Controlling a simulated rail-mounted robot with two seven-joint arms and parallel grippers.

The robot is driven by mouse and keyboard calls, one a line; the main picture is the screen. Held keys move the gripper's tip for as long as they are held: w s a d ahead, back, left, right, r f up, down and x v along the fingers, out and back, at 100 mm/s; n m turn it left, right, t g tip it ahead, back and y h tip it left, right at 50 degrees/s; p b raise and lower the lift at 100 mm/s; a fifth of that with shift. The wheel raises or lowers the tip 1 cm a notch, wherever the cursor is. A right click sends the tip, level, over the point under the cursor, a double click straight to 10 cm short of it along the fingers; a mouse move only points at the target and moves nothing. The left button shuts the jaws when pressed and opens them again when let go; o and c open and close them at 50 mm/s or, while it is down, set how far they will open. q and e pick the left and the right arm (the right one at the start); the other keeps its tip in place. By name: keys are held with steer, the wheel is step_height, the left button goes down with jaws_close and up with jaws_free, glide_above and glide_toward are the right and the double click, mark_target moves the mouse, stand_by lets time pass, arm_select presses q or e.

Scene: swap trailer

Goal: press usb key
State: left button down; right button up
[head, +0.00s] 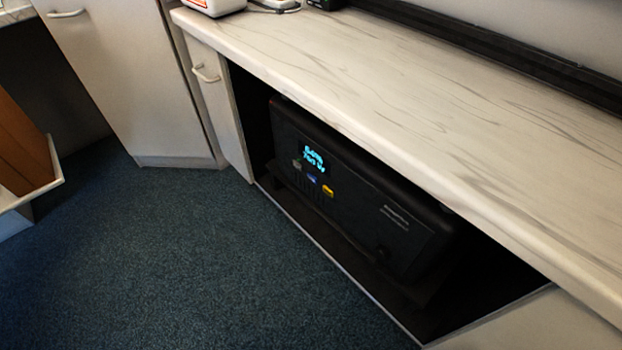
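A black box-shaped device (355,195) sits in an open bay under the counter. Its front has a small lit display (314,157) with cyan characters. Below the display are small coloured parts: a blue one (312,179), a yellow one (328,191) and a pale greenish one (297,164). I cannot tell which of these, if any, is the usb key. Neither of my grippers is in the head view.
A marbled white counter (430,110) runs above the bay, mostly bare. White cabinet doors with handles (207,74) stand left of the bay. An open drawer or panel (30,180) juts in at the far left. The blue carpet floor (190,260) is clear.

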steer(key=shift+a, duration=0.15)
jaws_close()
stand_by(0.6)
stand_by(0.4)
